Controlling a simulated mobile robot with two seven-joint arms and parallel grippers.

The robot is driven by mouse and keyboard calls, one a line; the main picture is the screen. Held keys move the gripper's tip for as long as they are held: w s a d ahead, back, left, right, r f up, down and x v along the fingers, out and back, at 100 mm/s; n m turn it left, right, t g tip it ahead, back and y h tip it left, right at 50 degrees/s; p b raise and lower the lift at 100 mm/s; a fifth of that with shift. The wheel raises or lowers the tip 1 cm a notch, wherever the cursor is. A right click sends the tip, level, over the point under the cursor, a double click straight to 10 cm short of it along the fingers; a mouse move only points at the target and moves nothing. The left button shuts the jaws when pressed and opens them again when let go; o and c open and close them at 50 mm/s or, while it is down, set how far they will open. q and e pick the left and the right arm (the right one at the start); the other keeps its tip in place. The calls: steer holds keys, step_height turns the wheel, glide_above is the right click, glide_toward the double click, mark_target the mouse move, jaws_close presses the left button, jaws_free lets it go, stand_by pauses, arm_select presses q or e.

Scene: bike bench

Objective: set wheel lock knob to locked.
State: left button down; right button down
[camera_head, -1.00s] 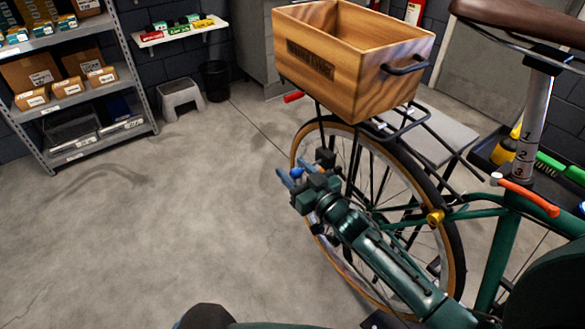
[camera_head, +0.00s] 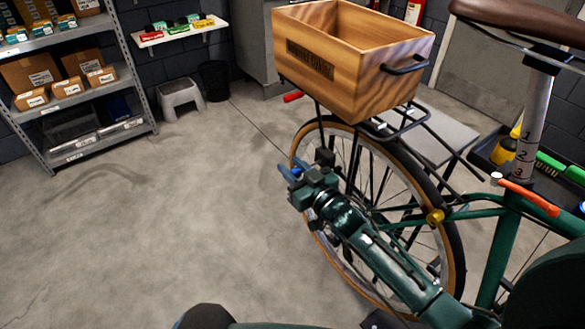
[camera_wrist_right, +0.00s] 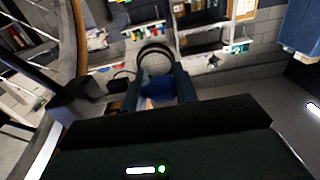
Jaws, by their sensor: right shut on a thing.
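My right gripper (camera_head: 292,169) is at the left side of the rear wheel (camera_head: 455,255), shut on a small blue knob, which I take to be the wheel lock knob (camera_head: 296,172). In the right wrist view the blue knob (camera_wrist_right: 157,89) sits between the two fingers of my right gripper (camera_wrist_right: 160,82). The fingers and gripper body hide most of the knob, and I cannot tell its lock setting. My left gripper is not in view.
A wooden crate (camera_head: 330,70) sits on the rear rack above the wheel. An orange lever (camera_head: 530,197) is by the seat post, and a yellow knob (camera_head: 435,216) is on the frame. Shelving (camera_head: 75,80) stands at the back left. The floor (camera_head: 150,220) on the left is clear.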

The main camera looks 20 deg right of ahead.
steer(key=shift+w+d+f, duration=0.1)
steer(key=shift+w+d, duration=0.1)
steer(key=shift+d, duration=0.4)
steer(key=shift+w+d, duration=0.2)
steer(key=shift+d, duration=0.4)
steer(key=c, duration=1.2)
jaws_free()
steer(key=v, duration=1.3)
steer(key=shift+s, duration=0.1)
steer(key=shift+c, duration=0.3)
